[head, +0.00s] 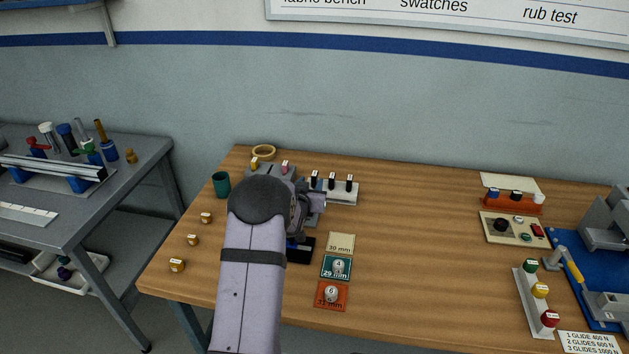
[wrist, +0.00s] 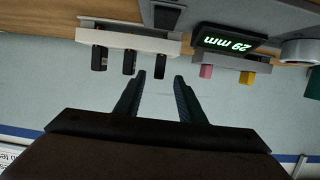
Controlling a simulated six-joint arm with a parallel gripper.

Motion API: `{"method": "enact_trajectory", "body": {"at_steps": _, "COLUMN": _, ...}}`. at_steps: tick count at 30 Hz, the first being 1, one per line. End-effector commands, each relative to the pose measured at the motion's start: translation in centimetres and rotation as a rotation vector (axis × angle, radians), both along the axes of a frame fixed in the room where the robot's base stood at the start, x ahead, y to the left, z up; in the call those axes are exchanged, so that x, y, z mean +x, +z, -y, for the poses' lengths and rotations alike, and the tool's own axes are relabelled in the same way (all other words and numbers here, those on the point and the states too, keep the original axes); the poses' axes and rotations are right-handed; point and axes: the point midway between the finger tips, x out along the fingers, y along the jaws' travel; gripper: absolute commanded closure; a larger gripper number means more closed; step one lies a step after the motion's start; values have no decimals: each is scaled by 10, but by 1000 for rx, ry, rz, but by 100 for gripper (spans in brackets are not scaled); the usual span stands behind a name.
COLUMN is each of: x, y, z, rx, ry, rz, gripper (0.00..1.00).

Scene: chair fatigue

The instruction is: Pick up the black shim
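Several black pieces could be the shim; I cannot tell which one is meant. Three upright black pieces stand in a row on a pale rack (head: 342,198), with one black piece (head: 349,183) at its right end. In the wrist view, the upside-down rack (wrist: 125,38) shows the same black pieces (wrist: 130,62). My gripper (wrist: 160,76) is open and empty there, its fingertips close to the black piece (wrist: 162,64) at the row's right. In the head view, my arm hides part of the bench and the fingers are unclear.
A gauge display (wrist: 228,42) reading 29 mm stands beside the rack, with pink (wrist: 206,72) and yellow (wrist: 248,78) pieces by it. A black item (head: 305,247) lies near my arm, left of the marked cards (head: 341,243). The bench middle (head: 420,240) is clear.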

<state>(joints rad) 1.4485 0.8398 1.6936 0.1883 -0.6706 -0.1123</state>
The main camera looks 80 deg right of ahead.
Motion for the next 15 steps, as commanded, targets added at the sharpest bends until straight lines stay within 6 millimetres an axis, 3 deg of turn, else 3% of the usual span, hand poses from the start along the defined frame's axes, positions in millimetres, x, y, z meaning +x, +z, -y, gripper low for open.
{"method": "enact_trajectory", "body": {"at_steps": 15, "x": -1, "y": -18, "z": 40, "rx": 2, "ry": 0, "rz": 0, "gripper": 64}}
